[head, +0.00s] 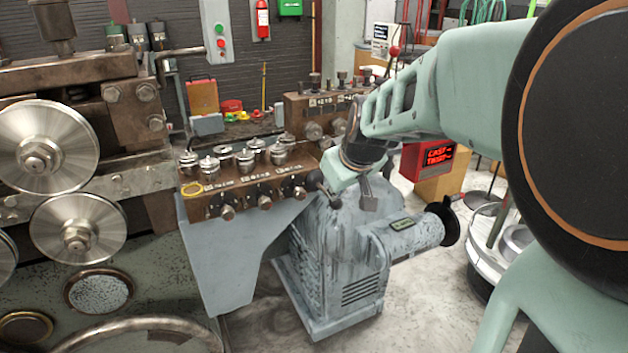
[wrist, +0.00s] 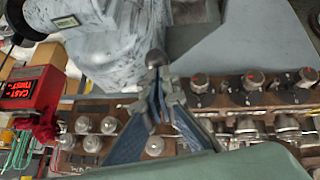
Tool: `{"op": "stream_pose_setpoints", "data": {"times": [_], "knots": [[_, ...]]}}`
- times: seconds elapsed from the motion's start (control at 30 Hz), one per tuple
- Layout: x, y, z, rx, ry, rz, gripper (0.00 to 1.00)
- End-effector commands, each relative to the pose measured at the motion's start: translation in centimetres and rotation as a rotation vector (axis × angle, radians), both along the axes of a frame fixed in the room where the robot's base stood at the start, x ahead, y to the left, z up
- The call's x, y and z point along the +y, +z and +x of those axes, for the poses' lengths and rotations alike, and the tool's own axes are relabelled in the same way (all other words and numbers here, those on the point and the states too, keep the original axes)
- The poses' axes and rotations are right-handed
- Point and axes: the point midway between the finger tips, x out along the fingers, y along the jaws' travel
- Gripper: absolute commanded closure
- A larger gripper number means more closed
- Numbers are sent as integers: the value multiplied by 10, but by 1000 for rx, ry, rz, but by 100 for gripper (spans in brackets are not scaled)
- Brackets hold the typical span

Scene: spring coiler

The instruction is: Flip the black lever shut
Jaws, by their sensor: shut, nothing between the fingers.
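The black lever shows in the head view as a short dark arm with a round black knob (head: 335,203), at the right end of the brown control panel. In the wrist view the dark knob (wrist: 156,58) appears just past the tips of my gripper (wrist: 157,82). My gripper is shut and empty, with its fingers close together. The tips look very near or against the knob; I cannot tell whether they touch. In the head view the end of my arm is just above and right of the lever, and the fingertips are hard to make out.
The brown control panel (head: 245,187) carries several knobs and metal caps beside the lever. A grey-blue motor housing (head: 345,250) stands below and right. A red lit sign box (head: 428,160) is behind my arm. Steel rollers (head: 45,145) are at the left.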

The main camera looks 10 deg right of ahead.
Motion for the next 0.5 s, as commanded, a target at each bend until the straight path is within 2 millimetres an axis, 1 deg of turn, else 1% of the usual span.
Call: {"op": "stream_pose_setpoints", "data": {"times": [0.03, 0.5], "knots": [[0, -10, 0, -3, 0, 0, 100], [-2, -38, -5, 3, -1, -1, 100]]}}
